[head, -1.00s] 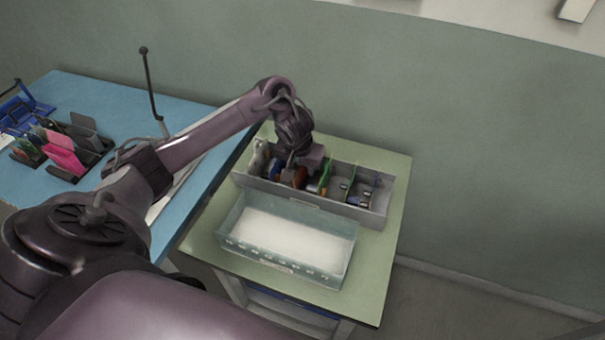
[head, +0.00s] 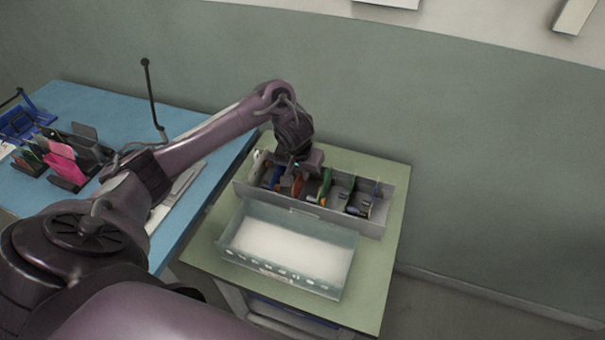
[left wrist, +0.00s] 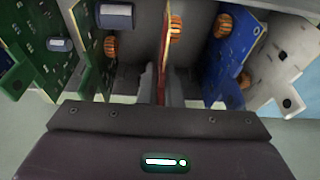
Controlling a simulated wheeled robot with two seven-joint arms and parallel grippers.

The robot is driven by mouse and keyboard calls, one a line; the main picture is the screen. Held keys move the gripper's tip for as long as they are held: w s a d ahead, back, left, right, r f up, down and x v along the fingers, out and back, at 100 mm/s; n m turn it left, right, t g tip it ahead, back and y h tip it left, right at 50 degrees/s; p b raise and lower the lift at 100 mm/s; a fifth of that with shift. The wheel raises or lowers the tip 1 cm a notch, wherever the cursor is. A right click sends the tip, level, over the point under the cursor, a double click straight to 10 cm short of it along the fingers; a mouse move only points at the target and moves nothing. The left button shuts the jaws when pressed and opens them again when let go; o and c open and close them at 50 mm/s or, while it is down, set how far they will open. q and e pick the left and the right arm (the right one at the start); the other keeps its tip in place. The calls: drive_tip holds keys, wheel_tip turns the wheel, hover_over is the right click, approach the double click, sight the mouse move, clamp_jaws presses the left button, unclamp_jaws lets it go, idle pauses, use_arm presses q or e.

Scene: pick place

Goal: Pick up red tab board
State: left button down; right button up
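The red tab board (head: 298,187) stands upright in a slot of the grey divided bin (head: 310,211) on the green table. In the left wrist view the red tab board (left wrist: 163,62) shows edge-on as a thin strip. My left gripper (left wrist: 161,90) reaches down into the bin from above, with one finger on each side of that board. A narrow gap seems to show between the board and the left finger, so the gripper looks open around it. The fingertips are mostly hidden in the head view. My right gripper is in neither view.
Green boards (left wrist: 92,45) stand on one side of the red one, a blue board (left wrist: 228,50) and a white board (left wrist: 282,62) on the other. A clear-walled tray (head: 285,272) stands before the bin. A blue table (head: 110,108) with several holders is left.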

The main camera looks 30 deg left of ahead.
use_arm(q)
wheel_tip(320, 180, up, 18)
drive_tip(key=p, duration=1)
drive_tip(key=shift+r+p, duration=0.15)
drive_tip(key=shift+p, duration=0.25)
